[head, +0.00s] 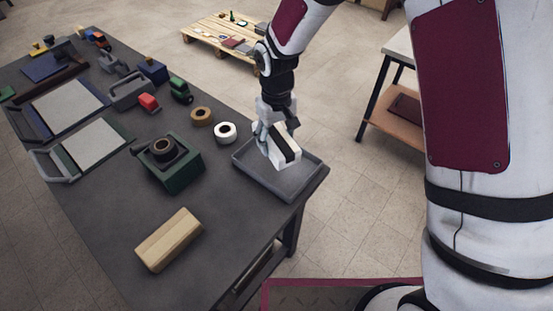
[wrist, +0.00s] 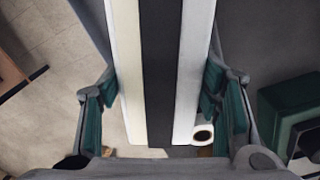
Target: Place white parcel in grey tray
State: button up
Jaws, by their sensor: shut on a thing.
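The white parcel (head: 279,152) has a black band across it. My gripper (head: 277,128) is shut on it, and the parcel is over the grey tray (head: 305,185) at the right end of the dark table. In the head view I cannot tell whether the parcel touches the tray floor. In the wrist view the parcel (wrist: 128,75) fills the middle, gripped between the green-padded fingers (wrist: 158,98) on either side. Part of the tray is hidden behind the parcel.
A white tape roll (head: 225,132) and a brown roll (head: 202,117) lie left of the tray. The table's right edge is close beside the tray.

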jog(key=shift+d+f, duration=0.1)
jog(key=shift+f, duration=3.8)
jog(key=shift+f, duration=0.15)
jog(key=o, duration=1.6)
